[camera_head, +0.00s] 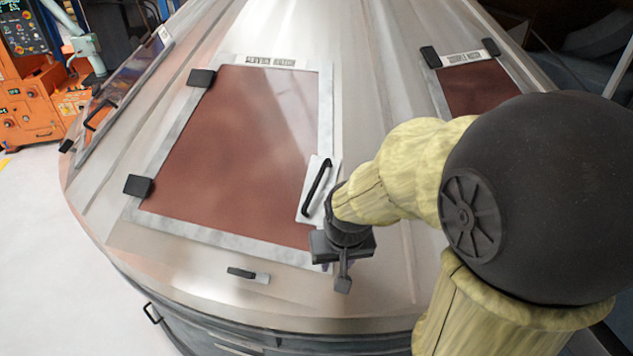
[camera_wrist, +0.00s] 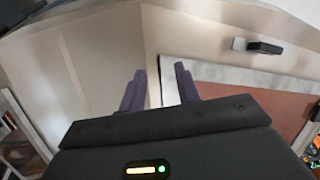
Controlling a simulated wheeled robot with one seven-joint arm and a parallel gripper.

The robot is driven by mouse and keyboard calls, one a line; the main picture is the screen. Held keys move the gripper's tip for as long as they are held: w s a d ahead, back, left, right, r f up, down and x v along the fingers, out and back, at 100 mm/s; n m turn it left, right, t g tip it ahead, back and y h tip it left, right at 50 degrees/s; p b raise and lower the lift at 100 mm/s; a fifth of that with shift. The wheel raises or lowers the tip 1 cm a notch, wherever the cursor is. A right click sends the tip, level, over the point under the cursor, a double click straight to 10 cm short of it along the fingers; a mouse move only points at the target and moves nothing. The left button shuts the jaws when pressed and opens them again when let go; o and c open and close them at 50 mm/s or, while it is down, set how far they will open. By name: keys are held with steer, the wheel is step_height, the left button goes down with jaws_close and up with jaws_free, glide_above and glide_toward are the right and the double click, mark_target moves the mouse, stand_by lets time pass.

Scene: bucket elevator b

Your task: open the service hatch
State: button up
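The service hatch (camera_head: 235,150) is a reddish-brown panel in a pale metal frame on the sloped silver cone, and it lies closed. Two dark hinges sit on its left side. Its black bar handle (camera_head: 317,187) stands on a pale plate at the right edge. My gripper (camera_head: 343,270) is just below and right of the handle, near the hatch's lower right corner, and is apart from the handle. In the wrist view, its two purple fingers (camera_wrist: 160,88) are spread with nothing between them. The hatch's frame and panel (camera_wrist: 255,100) show right of the fingers; the handle is not visible there.
A small black catch (camera_head: 243,273) sits on the cone below the hatch; it also shows in the wrist view (camera_wrist: 262,47). A second red panel (camera_head: 478,88) is at the upper right, and another hatch (camera_head: 125,80) at the left. Orange machinery (camera_head: 30,100) stands at the far left.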

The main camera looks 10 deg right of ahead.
steer(key=w+a+r+m+t, duration=0.1)
steer(key=w+r+m, duration=0.2)
steer(key=w+r, duration=0.65)
steer(key=m+h, duration=0.1)
steer(key=m, duration=0.3)
glide_toward(316, 181)
steer(key=s+f+v, duration=0.1)
steer(key=v, duration=0.6)
steer(key=shift+s+a+r+t+p, duration=0.1)
steer(key=shift+a+t+p, duration=0.1)
steer(key=shift+t+p, duration=0.15)
steer(key=p+x, duration=0.1)
steer(key=x, duration=0.7)
steer(key=p+x, duration=0.2)
steer(key=x, duration=0.7)
steer(key=shift+w+d, duration=0.2)
steer(key=shift+d, duration=0.05)
jaws_close()
